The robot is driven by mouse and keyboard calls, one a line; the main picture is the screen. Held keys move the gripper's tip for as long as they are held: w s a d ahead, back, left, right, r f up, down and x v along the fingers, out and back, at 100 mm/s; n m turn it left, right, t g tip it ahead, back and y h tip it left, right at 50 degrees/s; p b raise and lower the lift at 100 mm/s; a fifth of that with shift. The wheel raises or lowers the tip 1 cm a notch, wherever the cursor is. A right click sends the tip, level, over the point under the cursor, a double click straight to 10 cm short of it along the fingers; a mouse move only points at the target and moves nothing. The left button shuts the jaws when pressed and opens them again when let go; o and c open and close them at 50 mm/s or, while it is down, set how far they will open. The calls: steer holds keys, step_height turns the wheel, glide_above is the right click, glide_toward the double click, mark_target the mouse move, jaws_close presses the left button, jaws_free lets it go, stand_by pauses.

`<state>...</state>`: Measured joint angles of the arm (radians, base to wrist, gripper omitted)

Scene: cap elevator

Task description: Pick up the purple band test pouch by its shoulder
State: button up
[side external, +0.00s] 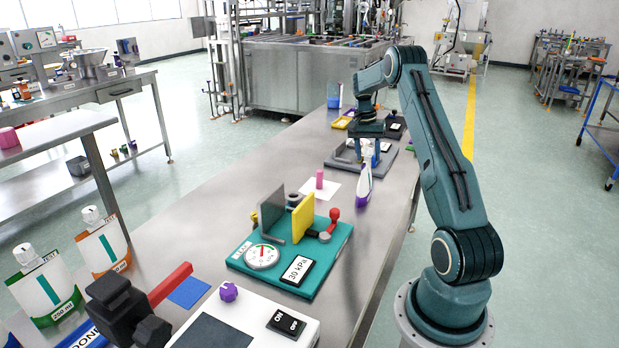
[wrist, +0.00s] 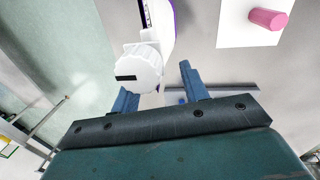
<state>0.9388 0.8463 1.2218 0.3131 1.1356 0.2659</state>
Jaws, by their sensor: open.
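The purple band test pouch (side external: 364,187) stands upright on the steel table in the side view, white with a purple lower part. In the wrist view its white ribbed cap (wrist: 138,68) is large, and part of the pouch body (wrist: 158,18) with a purple edge shows above it. My gripper (side external: 368,151) is over the top of the pouch, fingers pointing down. In the wrist view my gripper (wrist: 158,90) is open, its two blue fingers apart. The cap lies near the left finger, and the right finger stands clear of it. I cannot tell whether a finger touches the pouch.
A pink cylinder (side external: 319,180) stands on a white sheet (side external: 327,190) left of the pouch. A grey fixture plate (side external: 340,163) lies behind. A teal leak-test station (side external: 325,262) is nearer the camera. Green-band (side external: 45,290) and orange-band (side external: 103,246) pouches stand at front left.

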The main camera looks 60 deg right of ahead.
steer(key=shift+s+f, duration=0.1)
steer(key=shift+f, duration=0.55)
jaws_close()
